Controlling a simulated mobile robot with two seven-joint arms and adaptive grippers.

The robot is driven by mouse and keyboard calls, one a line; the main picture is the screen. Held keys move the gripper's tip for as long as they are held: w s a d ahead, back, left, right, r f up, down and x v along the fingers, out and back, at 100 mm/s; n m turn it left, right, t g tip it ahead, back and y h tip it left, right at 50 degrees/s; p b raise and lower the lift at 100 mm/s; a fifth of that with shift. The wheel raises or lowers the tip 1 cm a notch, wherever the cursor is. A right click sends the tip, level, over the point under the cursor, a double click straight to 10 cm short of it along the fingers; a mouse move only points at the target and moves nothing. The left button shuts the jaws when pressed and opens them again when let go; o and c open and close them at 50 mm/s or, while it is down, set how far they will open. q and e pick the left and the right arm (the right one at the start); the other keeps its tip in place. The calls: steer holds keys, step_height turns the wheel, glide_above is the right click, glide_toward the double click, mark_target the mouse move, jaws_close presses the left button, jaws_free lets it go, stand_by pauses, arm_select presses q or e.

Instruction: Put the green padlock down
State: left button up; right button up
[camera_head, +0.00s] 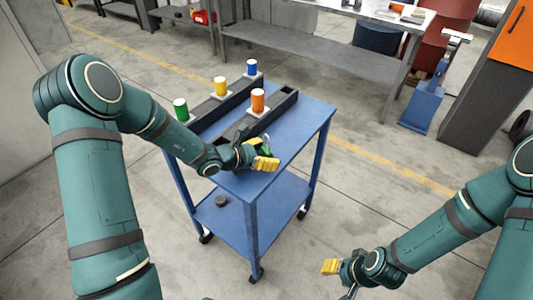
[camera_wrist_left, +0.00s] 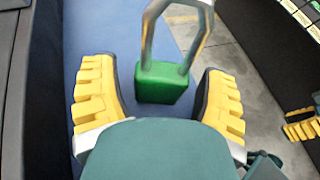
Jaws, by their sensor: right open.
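The green padlock (camera_head: 265,147) is at the front right part of the blue cart's top (camera_head: 300,125), partly hidden by my left gripper. In the left wrist view the padlock's green body (camera_wrist_left: 162,82) lies between the yellow fingers, with its grey shackle toward the top of the picture. My left gripper (camera_head: 262,154) is at the padlock; in the wrist view its fingers (camera_wrist_left: 160,92) stand apart with narrow gaps on both sides of the body. Whether the padlock rests on the cart is hard to tell. My right gripper (camera_head: 338,279) is open and empty, low at the right of the cart.
Green (camera_head: 181,109), yellow (camera_head: 220,86), blue (camera_head: 252,67) and orange (camera_head: 258,100) cylinders stand along the dark trays (camera_head: 285,101) on the cart. A dark round object (camera_head: 221,200) lies on the lower shelf.

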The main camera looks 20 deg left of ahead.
arm_select(q)
steer(key=shift+r, duration=0.15)
steer(key=shift+s+a+r, duration=0.15)
steer(key=shift+a, duration=0.05)
steer(key=p+v, duration=0.2)
steer(key=v, duration=0.9)
steer(key=shift+s+r+p, duration=0.1)
steer(key=shift+r+p, duration=0.05)
steer(key=shift+p, duration=0.15)
steer(key=shift+a, duration=0.1)
